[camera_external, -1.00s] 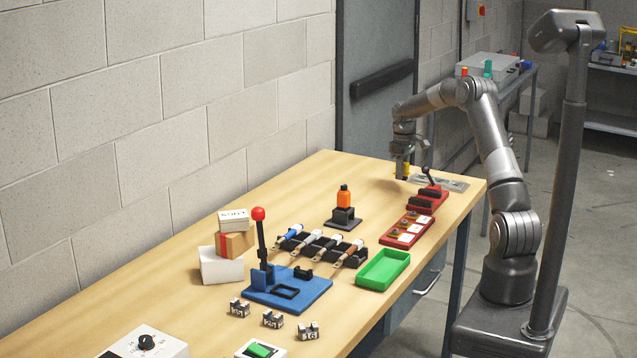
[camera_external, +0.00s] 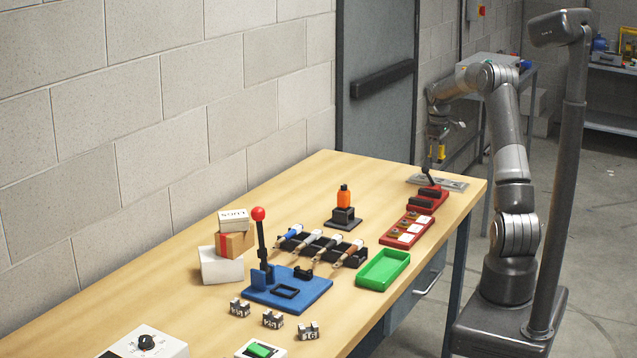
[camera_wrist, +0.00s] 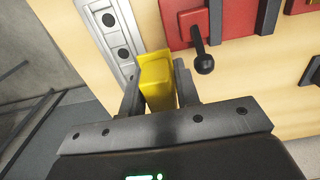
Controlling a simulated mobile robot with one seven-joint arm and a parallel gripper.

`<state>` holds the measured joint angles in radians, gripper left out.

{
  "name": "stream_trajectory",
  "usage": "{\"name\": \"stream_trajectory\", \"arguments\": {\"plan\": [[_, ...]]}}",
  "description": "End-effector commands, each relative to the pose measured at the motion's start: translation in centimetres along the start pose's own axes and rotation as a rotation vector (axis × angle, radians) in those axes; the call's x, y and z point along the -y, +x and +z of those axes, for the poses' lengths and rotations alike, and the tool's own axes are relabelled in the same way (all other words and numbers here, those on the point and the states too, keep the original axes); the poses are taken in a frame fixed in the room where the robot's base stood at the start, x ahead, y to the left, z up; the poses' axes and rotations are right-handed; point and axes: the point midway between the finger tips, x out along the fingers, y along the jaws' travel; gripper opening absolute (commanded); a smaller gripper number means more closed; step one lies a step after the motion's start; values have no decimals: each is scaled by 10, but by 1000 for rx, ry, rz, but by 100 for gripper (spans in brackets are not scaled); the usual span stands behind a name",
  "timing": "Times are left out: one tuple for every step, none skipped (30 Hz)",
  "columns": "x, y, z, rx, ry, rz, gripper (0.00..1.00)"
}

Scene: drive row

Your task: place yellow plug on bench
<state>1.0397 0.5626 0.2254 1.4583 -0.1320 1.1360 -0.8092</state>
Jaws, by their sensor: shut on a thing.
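My gripper (camera_external: 438,153) is raised above the far end of the wooden bench (camera_external: 300,188). It is shut on the yellow plug (camera_external: 441,152). In the wrist view the plug (camera_wrist: 157,78) sits between the two dark fingers (camera_wrist: 158,88), and its lower part is hidden by the gripper body. The plug is clear of the bench top in the external view. The bench top (camera_wrist: 75,25) shows pale in the wrist view.
A grey metal plate with holes (camera_external: 454,184) lies at the bench's far end, beside a red block with a black lever (camera_external: 428,194). A red tray with white labels (camera_external: 407,230), a green tray (camera_external: 383,269) and an orange-topped stand (camera_external: 343,208) are nearer.

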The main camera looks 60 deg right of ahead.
Motion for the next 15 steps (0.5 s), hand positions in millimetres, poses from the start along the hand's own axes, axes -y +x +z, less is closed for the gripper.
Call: {"name": "stream_trajectory", "arguments": {"plan": [[0, 0, -2, -1, -1, 2, 7], [1, 0, -4, -2, -2, 4, 7], [2, 0, -8, -4, -4, 8, 7], [3, 0, -12, -6, -5, 13, 7], [5, 0, -17, -7, -6, 16, 7], [9, 1, -25, -9, -7, 21, 7], [14, 1, -32, -10, -8, 22, 7], [19, 1, -39, -11, -8, 23, 7], [28, 2, -50, -11, -9, 22, 7], [35, 2, -58, -11, -9, 21, 7], [43, 3, -67, -11, -9, 21, 7], [54, 4, -79, -11, -8, 20, 7], [62, 4, -88, -11, -8, 19, 7], [71, 5, -97, -11, -8, 18, 7], [84, 6, -109, -11, -7, 17, 7]]}}
